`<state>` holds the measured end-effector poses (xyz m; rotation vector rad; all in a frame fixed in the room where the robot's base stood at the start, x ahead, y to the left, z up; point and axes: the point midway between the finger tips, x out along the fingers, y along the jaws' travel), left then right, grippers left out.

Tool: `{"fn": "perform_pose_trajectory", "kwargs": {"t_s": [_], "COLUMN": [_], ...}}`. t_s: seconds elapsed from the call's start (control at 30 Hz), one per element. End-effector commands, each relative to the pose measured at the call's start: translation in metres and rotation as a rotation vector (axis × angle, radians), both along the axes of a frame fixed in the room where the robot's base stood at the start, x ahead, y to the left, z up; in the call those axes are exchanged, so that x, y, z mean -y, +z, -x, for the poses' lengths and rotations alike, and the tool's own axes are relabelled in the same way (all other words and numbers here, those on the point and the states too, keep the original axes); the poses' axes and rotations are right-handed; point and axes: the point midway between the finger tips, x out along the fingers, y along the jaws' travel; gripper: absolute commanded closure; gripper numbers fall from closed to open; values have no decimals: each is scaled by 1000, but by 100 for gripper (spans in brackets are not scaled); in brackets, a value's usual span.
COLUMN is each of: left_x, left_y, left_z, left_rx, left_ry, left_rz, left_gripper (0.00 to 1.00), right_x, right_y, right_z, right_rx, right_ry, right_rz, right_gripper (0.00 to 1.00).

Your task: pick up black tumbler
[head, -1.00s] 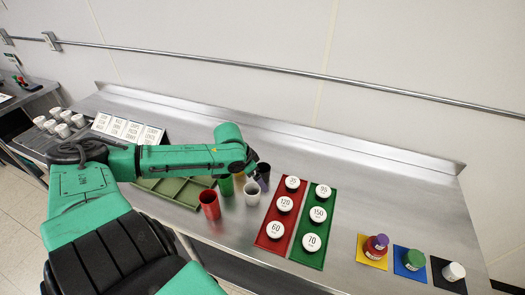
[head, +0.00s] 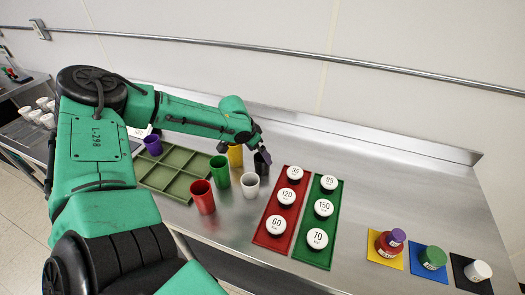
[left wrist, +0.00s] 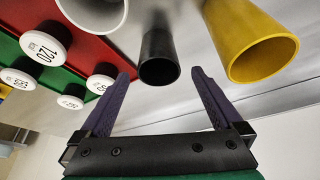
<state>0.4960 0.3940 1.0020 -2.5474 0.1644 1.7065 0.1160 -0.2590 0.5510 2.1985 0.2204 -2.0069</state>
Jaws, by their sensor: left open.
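The black tumbler (left wrist: 160,62) shows in the left wrist view with its round mouth toward the camera. My left gripper (left wrist: 163,78) is open, with one purple finger on each side of the tumbler's mouth end and visible gaps between. In the head view my left gripper (head: 264,155) is at the black tumbler's place, behind the white tumbler (head: 250,185). The tumbler and the dark fingers are hard to tell apart there. The yellow tumbler (left wrist: 258,45) stands close beside one finger. My right gripper is not in view.
Green (head: 220,172) and red (head: 203,197) tumblers stand near the white one. A purple tumbler (head: 152,145) is at the green divided tray (head: 180,158). Red (head: 260,240) and green (head: 323,240) trays hold numbered white lids. Bare steel lies along the back right.

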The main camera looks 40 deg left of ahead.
Motion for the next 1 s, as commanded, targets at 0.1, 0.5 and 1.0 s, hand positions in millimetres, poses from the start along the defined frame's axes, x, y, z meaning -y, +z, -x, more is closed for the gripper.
{"fn": "perform_pose_trajectory", "kwargs": {"t_s": [0.1, 0.5, 1.0], "left_x": [1, 3, 3], "left_y": [-14, -51, -50], "left_z": [-3, -18, -18], "left_rx": [-1, 1, 1], "left_ry": [-1, 0, 1], "left_rz": [-1, 0, 1], "left_gripper": [0, 0, 83], "right_x": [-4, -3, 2], "right_y": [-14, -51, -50], "right_z": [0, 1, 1], "right_rx": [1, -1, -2], "right_ry": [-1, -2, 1], "right_rz": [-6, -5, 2], "right_gripper": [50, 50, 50]}}
